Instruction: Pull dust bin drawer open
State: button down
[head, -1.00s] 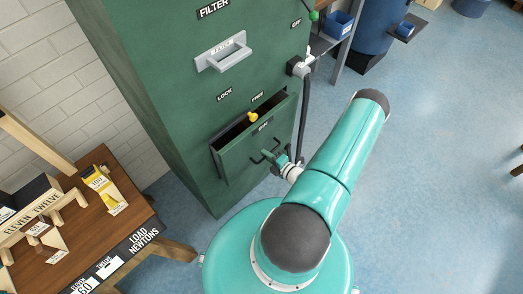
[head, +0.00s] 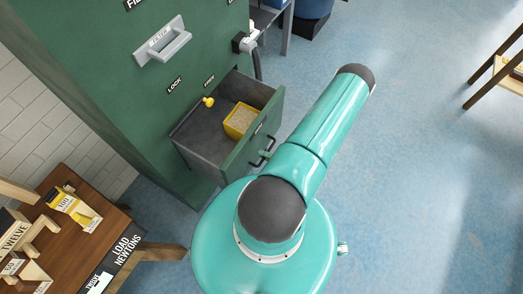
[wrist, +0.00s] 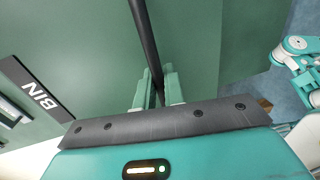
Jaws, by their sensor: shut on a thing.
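The dust bin drawer (head: 228,165) of the green cabinet stands well open in the head view. A yellow box with grainy grey-beige contents (head: 241,121) sits inside it. The drawer front bears a black bar handle (head: 263,153), partly hidden by my arm. In the wrist view the handle (wrist: 143,38) runs between the two fingers of my gripper (wrist: 158,88), which is shut on it. The drawer front with its BIN label (wrist: 38,90) lies beyond the fingers. In the head view my gripper is mostly hidden behind my arm.
The green cabinet (head: 95,75) has a grey FILTER handle (head: 162,40) and a yellow knob (head: 208,102) above the drawer. A wooden table (head: 75,215) with labelled blocks stands at the left.

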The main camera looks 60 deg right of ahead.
jog(key=shift+a, duration=0.1)
jog(key=c, duration=1.6)
grip_release()
jog(key=shift+c, duration=0.2)
jog(key=shift+s, duration=0.1)
jog(key=v, duration=1.3)
jog(key=shift+s, duration=0.3)
